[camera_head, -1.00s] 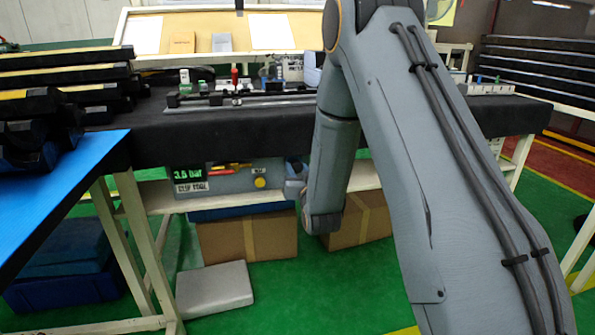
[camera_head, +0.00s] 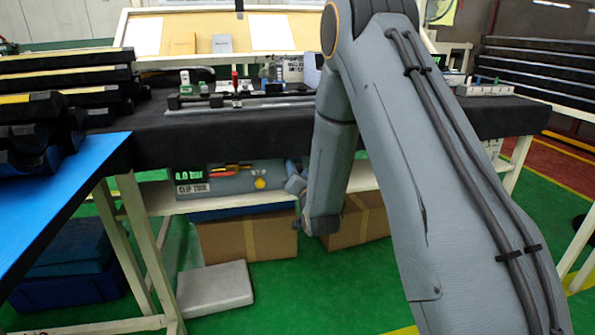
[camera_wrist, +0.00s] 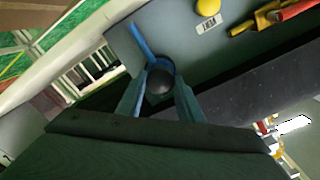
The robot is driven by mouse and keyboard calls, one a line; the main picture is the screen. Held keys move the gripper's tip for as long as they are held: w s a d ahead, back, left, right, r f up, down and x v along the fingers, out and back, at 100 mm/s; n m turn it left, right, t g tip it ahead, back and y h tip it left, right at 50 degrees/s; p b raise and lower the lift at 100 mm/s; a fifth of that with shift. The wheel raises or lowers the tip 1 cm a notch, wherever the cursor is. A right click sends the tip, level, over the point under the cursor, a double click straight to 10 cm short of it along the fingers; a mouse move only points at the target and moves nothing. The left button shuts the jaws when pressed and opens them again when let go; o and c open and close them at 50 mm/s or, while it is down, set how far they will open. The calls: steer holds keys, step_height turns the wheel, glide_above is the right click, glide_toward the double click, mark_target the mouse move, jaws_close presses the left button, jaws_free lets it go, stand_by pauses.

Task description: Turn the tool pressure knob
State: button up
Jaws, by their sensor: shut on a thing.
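The clip tool unit (camera_head: 225,184) is a grey box under the black-topped bench, with a green-digit display (camera_head: 190,177) and a "CLIP TOOL" label. In the wrist view, a dark round knob (camera_wrist: 160,82) sits between the fingers of my gripper (camera_wrist: 160,92), at the edge of the grey panel (camera_wrist: 180,40). The fingers close on it from both sides. A blue bar (camera_wrist: 142,40) sticks out beside it. In the head view my gripper (camera_head: 295,185) is at the unit's right end, and the knob cannot be made out there.
A yellow button (camera_wrist: 208,7) and red and yellow handled tools (camera_wrist: 280,14) are on the unit near the knob. The bench top (camera_head: 240,120) is close above. Cardboard boxes (camera_head: 247,238) stand below the shelf.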

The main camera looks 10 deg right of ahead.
steer(key=m+p, duration=0.1)
steer(key=m, duration=0.8)
steer(key=shift+m+p, duration=0.3)
stand_by(0.5)
steer(key=o, duration=1.1)
steer(key=shift+c, duration=0.2)
steer(key=shift+s, duration=0.1)
steer(key=s, duration=0.7)
steer(key=shift+s+p, duration=0.3)
steer(key=shift+s, duration=0.05)
